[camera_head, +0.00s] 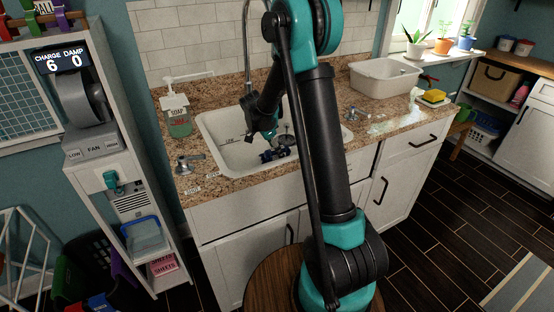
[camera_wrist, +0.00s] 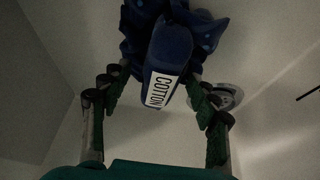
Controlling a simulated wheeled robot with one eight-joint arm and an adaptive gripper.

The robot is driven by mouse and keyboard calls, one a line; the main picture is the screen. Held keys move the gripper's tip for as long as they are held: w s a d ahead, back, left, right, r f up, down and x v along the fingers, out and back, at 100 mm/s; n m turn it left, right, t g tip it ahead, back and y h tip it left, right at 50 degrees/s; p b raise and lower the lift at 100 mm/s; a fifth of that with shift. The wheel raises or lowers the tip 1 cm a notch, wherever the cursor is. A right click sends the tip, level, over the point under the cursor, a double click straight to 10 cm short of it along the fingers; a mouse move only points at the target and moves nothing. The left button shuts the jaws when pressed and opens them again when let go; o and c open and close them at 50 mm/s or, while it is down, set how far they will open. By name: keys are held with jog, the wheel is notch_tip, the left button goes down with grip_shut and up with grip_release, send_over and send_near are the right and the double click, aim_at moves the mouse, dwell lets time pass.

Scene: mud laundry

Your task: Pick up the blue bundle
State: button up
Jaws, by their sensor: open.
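The blue bundle (camera_head: 275,155) lies in the white sink basin (camera_head: 222,150), partly hidden in the head view by my arm. In the wrist view the dark blue bundle (camera_wrist: 172,45) fills the upper middle and carries a white label reading "COTTON". My gripper (camera_head: 264,136) is low over the basin, just above and beside the bundle. In the wrist view my gripper (camera_wrist: 160,95) is open, its green-padded fingers on either side of the bundle's near end. I cannot tell whether the fingers touch it.
The basin's round drain (camera_wrist: 226,96) shows beside the right finger. A soap bottle (camera_head: 178,115) stands on the counter left of the sink, with a tap handle (camera_head: 188,162) in front. A white tub (camera_head: 385,78) and a yellow sponge (camera_head: 433,96) stand to the right.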

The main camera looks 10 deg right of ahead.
jog(key=c, duration=1.3)
